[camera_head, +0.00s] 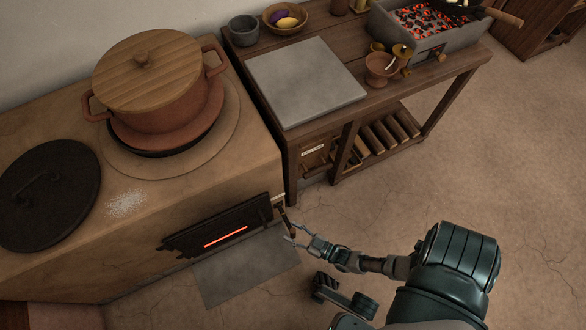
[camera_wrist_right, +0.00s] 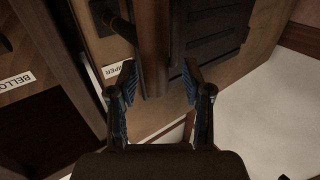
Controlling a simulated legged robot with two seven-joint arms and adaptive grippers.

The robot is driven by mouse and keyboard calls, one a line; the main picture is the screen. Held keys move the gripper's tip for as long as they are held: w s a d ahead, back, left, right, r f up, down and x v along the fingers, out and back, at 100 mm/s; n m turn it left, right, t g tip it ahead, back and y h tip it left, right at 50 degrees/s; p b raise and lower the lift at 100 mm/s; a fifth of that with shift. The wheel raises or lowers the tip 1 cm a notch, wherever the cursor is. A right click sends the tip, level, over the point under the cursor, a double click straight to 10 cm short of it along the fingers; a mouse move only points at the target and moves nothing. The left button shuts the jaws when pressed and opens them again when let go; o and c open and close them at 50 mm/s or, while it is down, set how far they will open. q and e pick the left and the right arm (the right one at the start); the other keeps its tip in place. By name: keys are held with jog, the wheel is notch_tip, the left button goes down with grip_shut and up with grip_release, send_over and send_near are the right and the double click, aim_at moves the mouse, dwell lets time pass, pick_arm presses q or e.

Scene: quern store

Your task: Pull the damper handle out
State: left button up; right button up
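The damper handle (camera_head: 285,214) is a dark brown rod at the right end of the stove front. In the right wrist view it shows as a thick brown bar (camera_wrist_right: 153,45), beside a white label (camera_wrist_right: 116,70) that reads in part "PER". My right gripper (camera_head: 299,236) is at the handle in the head view. In the right wrist view its two fingers are spread, with the end of the bar between their tips and a gap on each side. Contact cannot be made out. My left gripper is not in view.
The clay stove (camera_head: 250,165) carries a lidded pot (camera_head: 150,95) and has a dark firebox door (camera_head: 225,228) with a glowing slot. A wooden bench (camera_head: 290,150) stands close by, with bowls and a brazier (camera_head: 430,30). The floor to the right is free.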

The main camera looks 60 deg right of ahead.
jog(key=s, duration=1.2)
jog(key=shift+d, duration=0.25)
jog(key=shift+f, duration=0.1)
